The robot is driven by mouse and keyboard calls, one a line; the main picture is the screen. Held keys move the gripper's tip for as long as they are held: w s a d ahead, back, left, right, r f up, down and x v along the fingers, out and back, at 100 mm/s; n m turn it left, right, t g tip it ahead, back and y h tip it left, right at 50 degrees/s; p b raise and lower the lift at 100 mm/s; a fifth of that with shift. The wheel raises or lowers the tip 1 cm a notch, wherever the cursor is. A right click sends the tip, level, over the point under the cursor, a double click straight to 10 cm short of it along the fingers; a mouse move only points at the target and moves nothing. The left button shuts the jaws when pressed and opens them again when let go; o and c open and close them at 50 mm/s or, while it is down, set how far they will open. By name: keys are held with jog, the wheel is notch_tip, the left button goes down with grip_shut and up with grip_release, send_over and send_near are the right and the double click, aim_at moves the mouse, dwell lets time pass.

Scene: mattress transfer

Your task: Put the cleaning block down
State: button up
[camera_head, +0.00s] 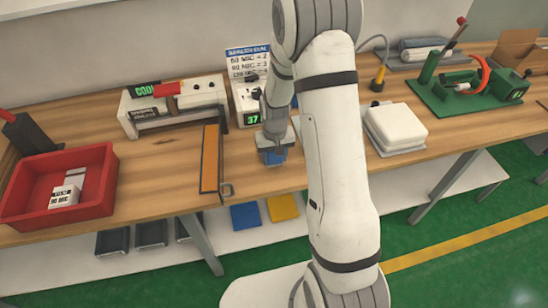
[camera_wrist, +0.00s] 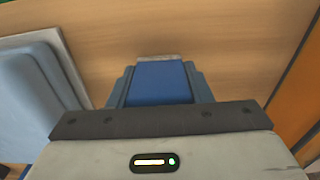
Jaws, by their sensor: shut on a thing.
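The cleaning block (camera_head: 274,157) is small and blue, low over the front part of the wooden bench (camera_head: 165,165). My gripper (camera_head: 272,151) points down and is shut on it. In the wrist view the blue block (camera_wrist: 160,84) sits between my two blue-grey fingers, with a pale strip along its far edge. I cannot tell whether its underside touches the bench.
An orange strip with a dark frame (camera_head: 210,158) lies left of my gripper. A red bin (camera_head: 107,190) stands far left. Bare wood surrounds the block.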

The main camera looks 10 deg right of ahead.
jog(key=shift+f, duration=0.75)
jog(key=shift+f, duration=0.25)
jog(key=o, duration=0.9)
jog(key=shift+r, duration=0.1)
